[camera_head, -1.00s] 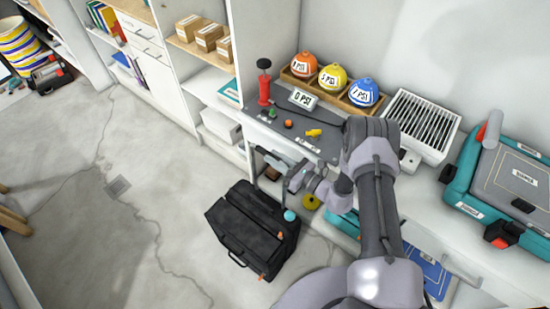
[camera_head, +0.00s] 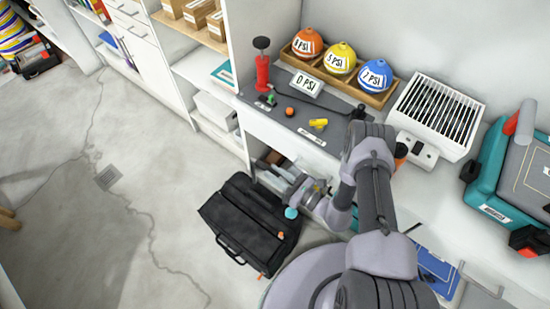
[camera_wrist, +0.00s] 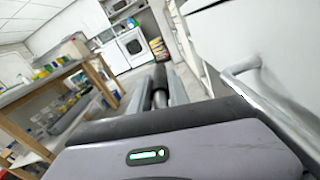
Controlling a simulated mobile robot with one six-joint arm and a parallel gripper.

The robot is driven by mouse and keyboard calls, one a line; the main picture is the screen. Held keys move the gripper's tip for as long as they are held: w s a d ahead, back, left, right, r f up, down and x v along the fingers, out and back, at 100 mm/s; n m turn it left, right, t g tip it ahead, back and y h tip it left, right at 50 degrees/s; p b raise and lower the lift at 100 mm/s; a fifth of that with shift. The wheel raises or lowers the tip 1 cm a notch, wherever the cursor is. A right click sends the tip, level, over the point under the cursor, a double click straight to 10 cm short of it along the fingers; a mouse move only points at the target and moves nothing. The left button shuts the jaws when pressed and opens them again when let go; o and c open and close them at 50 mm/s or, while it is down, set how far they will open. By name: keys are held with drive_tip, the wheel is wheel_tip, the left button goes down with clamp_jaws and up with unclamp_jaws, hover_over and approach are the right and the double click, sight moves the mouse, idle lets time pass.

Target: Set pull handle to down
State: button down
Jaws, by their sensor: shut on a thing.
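The black case (camera_head: 236,228) lies on the floor in front of the bench in the head view. My gripper (camera_head: 278,180) is just beyond its upper right part, close under the bench's front edge. In the wrist view my gripper (camera_wrist: 160,90) is shut on a dark round bar (camera_wrist: 159,74), which I take to be the pull handle. The bar shows between the two grey fingers. In the head view my gripper and wrist hide most of the handle, and how far it stands out of the case cannot be told.
The bench carries a red pump (camera_head: 262,70), orange, yellow and blue gauges (camera_head: 341,57) and a white slatted box (camera_head: 436,112). A teal case (camera_head: 487,185) stands at right. A metal handle (camera_wrist: 245,72) is close on the wrist view's right.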

drive_tip(key=f+b, duration=0.1)
drive_tip(key=f, duration=0.1)
drive_tip(key=f+b, duration=0.2)
drive_tip(key=f, duration=0.1)
drive_tip(key=shift+s+f, duration=0.2)
drive_tip(key=shift+f, duration=0.05)
drive_tip(key=c, duration=1.3)
unclamp_jaws()
drive_tip(key=shift+a, duration=0.1)
drive_tip(key=shift+o, duration=0.2)
drive_tip(key=p+v, duration=0.4)
drive_tip(key=v, duration=1.3)
